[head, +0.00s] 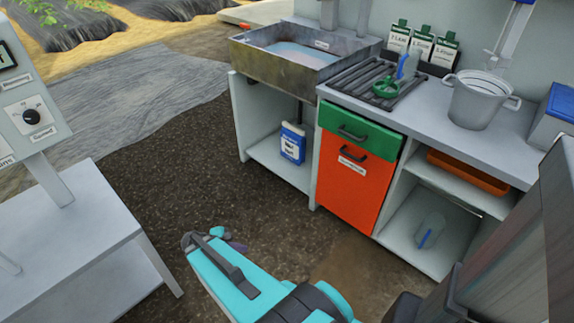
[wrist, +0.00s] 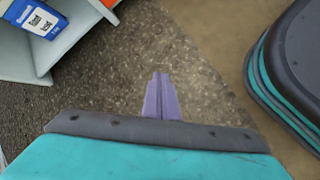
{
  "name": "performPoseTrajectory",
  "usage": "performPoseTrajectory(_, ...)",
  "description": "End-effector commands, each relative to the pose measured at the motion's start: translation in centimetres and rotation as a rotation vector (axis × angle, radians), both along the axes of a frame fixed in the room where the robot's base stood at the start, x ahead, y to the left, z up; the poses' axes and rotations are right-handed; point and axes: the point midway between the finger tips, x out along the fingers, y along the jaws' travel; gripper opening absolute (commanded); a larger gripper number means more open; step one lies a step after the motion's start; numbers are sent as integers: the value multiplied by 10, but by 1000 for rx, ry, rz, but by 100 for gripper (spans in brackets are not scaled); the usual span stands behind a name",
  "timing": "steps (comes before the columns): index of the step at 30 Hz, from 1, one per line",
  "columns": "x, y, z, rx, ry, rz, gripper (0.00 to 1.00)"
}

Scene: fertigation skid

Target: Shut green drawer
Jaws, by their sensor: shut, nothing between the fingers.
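The green drawer (head: 358,131) is in the counter unit, above an orange door (head: 351,182), in the head view. It has a dark bar handle (head: 352,134). Its front looks roughly level with the orange door; I cannot tell whether it stands slightly open. My gripper (head: 238,246) is low in front of the unit, to the left of and well apart from the drawer. In the wrist view my gripper (wrist: 161,95) shows its purple fingers together, empty, over the dark ground. The drawer is not in the wrist view.
A metal sink (head: 275,72) stands left of the counter, with a blue-and-white container (head: 292,143) on the shelf below. A pot (head: 478,100) stands on the counter. A white table (head: 75,240) is at left. Bare ground lies between.

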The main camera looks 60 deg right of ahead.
Motion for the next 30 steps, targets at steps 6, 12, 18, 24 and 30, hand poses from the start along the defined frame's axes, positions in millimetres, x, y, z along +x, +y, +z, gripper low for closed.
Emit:
performPoseTrajectory(6, -35, 104, -50, 173, -48, -196, 0)
performPoseTrajectory(12, -76, 191, -79, 299, -47, -402, 0)
performPoseTrajectory(18, -110, 251, -93, 371, -22, -567, 0)
performPoseTrajectory(24, -122, 272, -96, 392, -9, -634, 0)
performPoseTrajectory(30, -122, 273, -96, 394, -9, -637, 0)
